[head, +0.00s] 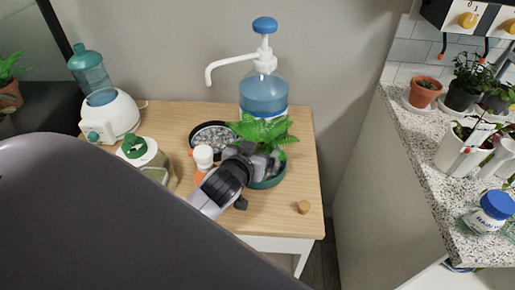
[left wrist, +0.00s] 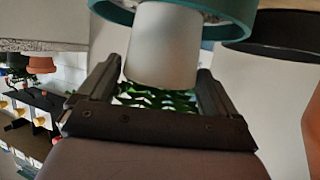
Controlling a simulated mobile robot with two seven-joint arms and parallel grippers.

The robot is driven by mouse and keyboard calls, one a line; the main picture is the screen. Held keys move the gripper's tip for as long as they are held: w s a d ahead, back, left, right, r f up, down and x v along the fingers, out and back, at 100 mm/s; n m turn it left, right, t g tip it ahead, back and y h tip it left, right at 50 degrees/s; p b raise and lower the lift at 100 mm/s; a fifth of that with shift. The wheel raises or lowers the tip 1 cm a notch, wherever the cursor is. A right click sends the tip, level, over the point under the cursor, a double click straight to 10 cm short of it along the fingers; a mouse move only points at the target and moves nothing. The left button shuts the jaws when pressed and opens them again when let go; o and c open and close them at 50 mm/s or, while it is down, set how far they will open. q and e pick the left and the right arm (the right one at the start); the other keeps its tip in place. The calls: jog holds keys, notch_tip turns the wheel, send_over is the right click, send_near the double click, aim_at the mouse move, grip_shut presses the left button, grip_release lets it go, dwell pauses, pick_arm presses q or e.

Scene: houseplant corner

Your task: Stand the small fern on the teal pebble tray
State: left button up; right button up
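The small fern (head: 265,129) has bright green fronds. My left gripper (head: 262,160) hides most of its pot in the head view. In the left wrist view, which is upside down, the pale grey pot (left wrist: 163,45) sits between the two fingertips (left wrist: 160,78). The fingers appear closed on it near its rim. The teal pebble tray (head: 270,183) is directly under the pot, and its rim shows in the wrist view (left wrist: 235,25). The pot looks upright; I cannot tell whether its base touches the pebbles. My right gripper is not in view.
A dark pebble tray (head: 213,128) and a white bottle (head: 203,156) stand left of the fern. A pump bottle (head: 263,95) stands behind. A green-lidded jar (head: 155,168) is further left. A cork (head: 304,207) lies near the table's right front corner.

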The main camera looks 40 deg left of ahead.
pick_arm(q)
jog(key=shift+r, duration=0.1)
jog(key=shift+s+r, duration=0.1)
jog(key=shift+s, duration=0.05)
jog(key=v, duration=1.1)
jog(key=shift+s+d+r, duration=0.15)
jog(key=shift+s, duration=0.15)
